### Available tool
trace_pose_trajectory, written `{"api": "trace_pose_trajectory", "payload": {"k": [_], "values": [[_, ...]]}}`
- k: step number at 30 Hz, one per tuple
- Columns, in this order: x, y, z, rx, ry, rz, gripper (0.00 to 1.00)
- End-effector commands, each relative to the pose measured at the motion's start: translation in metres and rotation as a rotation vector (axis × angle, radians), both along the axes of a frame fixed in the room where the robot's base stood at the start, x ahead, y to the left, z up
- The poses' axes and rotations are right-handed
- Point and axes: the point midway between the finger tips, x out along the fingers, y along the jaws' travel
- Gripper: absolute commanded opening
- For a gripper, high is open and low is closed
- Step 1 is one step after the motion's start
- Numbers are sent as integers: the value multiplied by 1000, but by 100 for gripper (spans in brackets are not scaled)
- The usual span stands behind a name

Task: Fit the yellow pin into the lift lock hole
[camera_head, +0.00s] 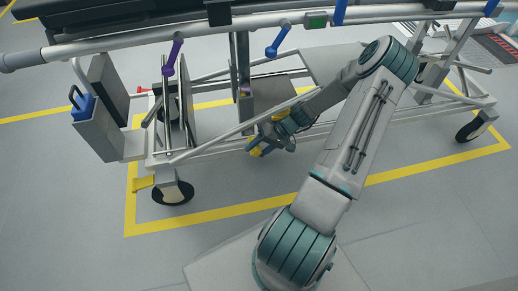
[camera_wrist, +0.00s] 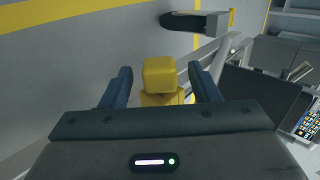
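My gripper (camera_head: 262,140) is low beside the near side of the trolley frame, at about the middle of the head view. In the wrist view its two dark blue fingers (camera_wrist: 160,78) stand apart, one on each side of a yellow blocky piece (camera_wrist: 159,73), which looks like the yellow pin. A strip of floor shows between the block and each finger, so I see no contact. More yellow shows below the block, partly hidden by my gripper body. Yellow also shows at the fingers in the head view. I cannot pick out the lift lock hole.
The trolley's lower rails (camera_head: 225,137) run close to my gripper. A purple lever (camera_head: 174,54) and a blue lever (camera_head: 278,41) hang from the upper rail. Black wheels (camera_head: 172,194) stand at the corners. A yellow line (camera_head: 215,212) marks the floor; the near floor at left is clear.

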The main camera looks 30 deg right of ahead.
Motion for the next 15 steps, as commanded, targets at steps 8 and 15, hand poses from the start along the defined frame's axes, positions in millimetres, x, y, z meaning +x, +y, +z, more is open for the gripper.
{"api": "trace_pose_trajectory", "payload": {"k": [8, 15], "values": [[-2, -7, 9, -1, 0, -1, 56], [-11, -41, 46, -3, -1, -4, 56]]}}
